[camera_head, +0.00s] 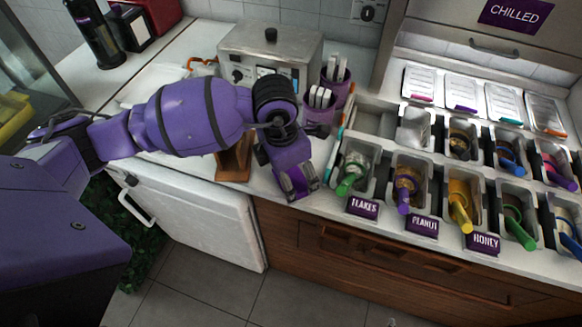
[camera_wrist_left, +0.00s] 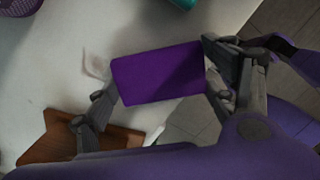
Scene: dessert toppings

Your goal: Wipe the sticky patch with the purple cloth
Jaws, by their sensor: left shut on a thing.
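My left gripper (camera_head: 299,182) reaches over the counter's front edge, beside the topping bins. In the left wrist view my left gripper (camera_wrist_left: 162,82) is shut on the purple cloth (camera_wrist_left: 158,72), a flat rectangular pad between its two fingers. In the head view I cannot tell the cloth apart from the purple gripper. A faint pale brownish smear (camera_wrist_left: 96,68), which looks like the sticky patch, shows on the white counter just left of the cloth. In the head view the patch is hidden or too faint to see. My right gripper is not in view.
A brown wooden stand (camera_head: 234,160) is on the counter left of the gripper. Purple cups with cutlery (camera_head: 319,113) and a metal appliance (camera_head: 270,45) stand behind. Bins with coloured-handled ladles, such as the flakes bin (camera_head: 357,164), fill the right. The white cabinet door (camera_head: 200,215) below is ajar.

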